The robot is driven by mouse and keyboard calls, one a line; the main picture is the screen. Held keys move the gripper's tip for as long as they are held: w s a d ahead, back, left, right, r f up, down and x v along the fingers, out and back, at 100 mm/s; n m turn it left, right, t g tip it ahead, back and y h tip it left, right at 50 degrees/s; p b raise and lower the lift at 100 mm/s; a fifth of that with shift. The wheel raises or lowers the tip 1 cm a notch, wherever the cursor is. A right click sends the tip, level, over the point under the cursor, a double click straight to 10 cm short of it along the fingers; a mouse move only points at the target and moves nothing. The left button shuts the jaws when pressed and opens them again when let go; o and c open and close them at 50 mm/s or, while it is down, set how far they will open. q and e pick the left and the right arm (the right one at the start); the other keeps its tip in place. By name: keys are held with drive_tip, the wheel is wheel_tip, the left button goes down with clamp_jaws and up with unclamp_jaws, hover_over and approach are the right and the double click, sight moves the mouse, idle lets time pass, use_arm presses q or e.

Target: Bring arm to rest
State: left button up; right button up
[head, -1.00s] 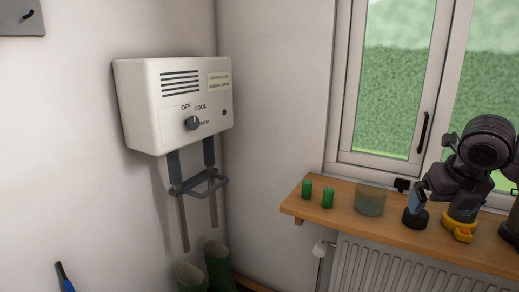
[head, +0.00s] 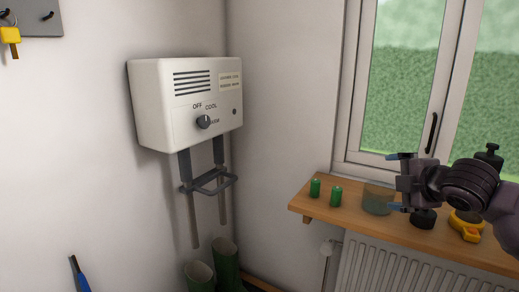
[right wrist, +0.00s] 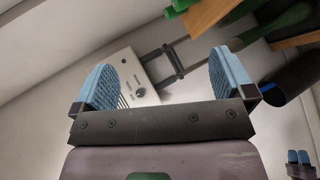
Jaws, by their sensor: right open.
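My right gripper (head: 392,181) is in the head view, coming in from the right above the window shelf. Its two blue-padded fingers are spread apart and point left, with nothing between them. In the right wrist view the right gripper (right wrist: 166,75) shows the same open, empty gap. The white heater box (head: 187,105) hangs on the wall well to the left, clear of the gripper. Its dark knob (head: 203,122) sits below the COOL mark; its exact setting is too small to tell. A small pair of blue pads, apparently my left gripper (right wrist: 299,158), shows at the right wrist view's lower right corner.
The wooden shelf (head: 311,207) carries green cylinders (head: 336,196), a glass jar (head: 376,199), a dark round object (head: 423,218) and a yellow item (head: 466,226). A radiator (head: 390,270) is below. Green boots (head: 226,262) stand under the rack (head: 212,183). The space between heater and gripper is free.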

drive_tip(key=s+a+f+m+t, duration=0.1)
drive_tip(key=s+f+m, duration=0.25)
drive_tip(key=f, duration=0.35)
drive_tip(key=s+a+f+m+t+y, duration=0.1)
drive_tip(key=s+a+f+m, duration=0.1)
drive_tip(key=f+m, duration=0.3)
drive_tip(key=s+a+f+m, duration=0.1)
drive_tip(key=s+f+m, duration=0.15)
drive_tip(key=f, duration=0.55)
drive_tip(key=s+f+m+g+h, duration=0.1)
drive_tip(key=s+f+m+h, duration=0.1)
drive_tip(key=s+f, duration=0.8)
drive_tip(key=s+f+m+g+h+p, duration=0.1)
drive_tip(key=s+f+m+g+h, duration=0.1)
drive_tip(key=s+f+m, duration=0.3)
drive_tip(key=s+d+f, duration=0.1)
drive_tip(key=s+f, duration=0.3)
drive_tip(key=s, duration=0.7)
drive_tip(key=shift+s+f+m+g, duration=0.3)
drive_tip(key=shift+s+f, duration=0.1)
